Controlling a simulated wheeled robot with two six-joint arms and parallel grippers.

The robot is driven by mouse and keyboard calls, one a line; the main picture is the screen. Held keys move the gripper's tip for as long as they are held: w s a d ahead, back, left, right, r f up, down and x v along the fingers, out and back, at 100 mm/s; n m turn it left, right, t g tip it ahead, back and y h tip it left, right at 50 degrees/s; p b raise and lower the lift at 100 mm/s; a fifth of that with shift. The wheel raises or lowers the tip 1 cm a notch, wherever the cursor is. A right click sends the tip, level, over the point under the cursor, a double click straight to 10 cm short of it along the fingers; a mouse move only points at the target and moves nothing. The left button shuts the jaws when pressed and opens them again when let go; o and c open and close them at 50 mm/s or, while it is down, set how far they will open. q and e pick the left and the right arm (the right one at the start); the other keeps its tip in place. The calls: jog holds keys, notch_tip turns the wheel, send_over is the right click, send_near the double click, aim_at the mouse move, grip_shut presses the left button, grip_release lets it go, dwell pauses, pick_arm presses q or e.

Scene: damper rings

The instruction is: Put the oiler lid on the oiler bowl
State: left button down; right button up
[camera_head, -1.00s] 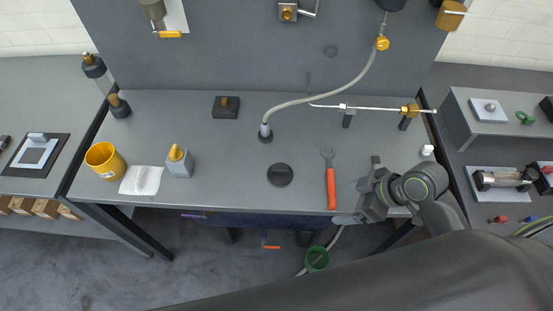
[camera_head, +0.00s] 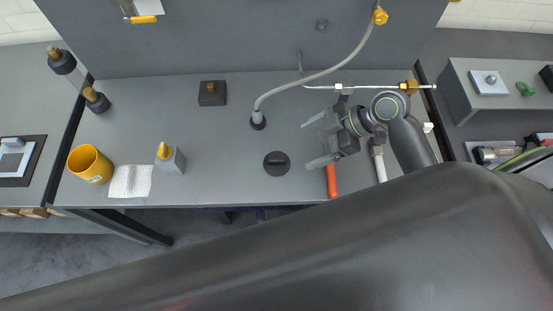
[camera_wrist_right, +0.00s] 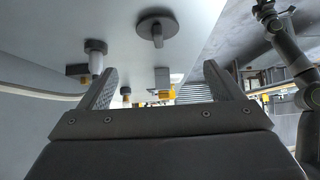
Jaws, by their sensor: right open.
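A dark round disc with a raised bar (camera_head: 277,163), which looks like the lid, lies flat on the bench. It also shows at the top of the right wrist view (camera_wrist_right: 157,27). I cannot tell for sure which thing is the oiler bowl. My right gripper (camera_head: 313,142) is open and empty above the bench, right of the disc and apart from it. Its two fingers point left and also show in the wrist view (camera_wrist_right: 165,88). An arm that looks like my left one shows at the right of the wrist view; its gripper is too unclear to read.
An orange-handled wrench (camera_head: 331,180) lies partly under my right gripper. A hose end (camera_head: 258,121) stands behind the disc. A grey block with a yellow top (camera_head: 171,160), a white cloth (camera_head: 130,181) and a yellow cup (camera_head: 91,164) are at left.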

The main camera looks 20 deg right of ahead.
aim_at(277, 159)
jog(key=p+x, duration=0.1)
jog(key=x, duration=0.5)
jog(key=shift+w+a+f, duration=0.1)
jog(key=shift+a, duration=0.1)
jog(key=shift+a+f, duration=0.2)
jog(key=shift+f, duration=0.05)
jog(key=shift+w+a+f+p, duration=0.15)
jog(key=shift+a+p, duration=0.05)
jog(key=shift+p, duration=0.25)
jog(key=p+x, duration=0.1)
jog(key=x, duration=0.3)
jog(key=shift+w+a+f+p, duration=0.1)
jog(key=shift+a+f+p, duration=0.05)
jog(key=shift+f+p, duration=0.15)
pick_arm(q)
jog(key=r, duration=0.2)
jog(key=w+r, duration=0.1)
jog(key=shift+w+a+r, duration=0.15)
jog(key=shift+r, duration=0.25)
pick_arm(e)
jog(key=c, duration=1)
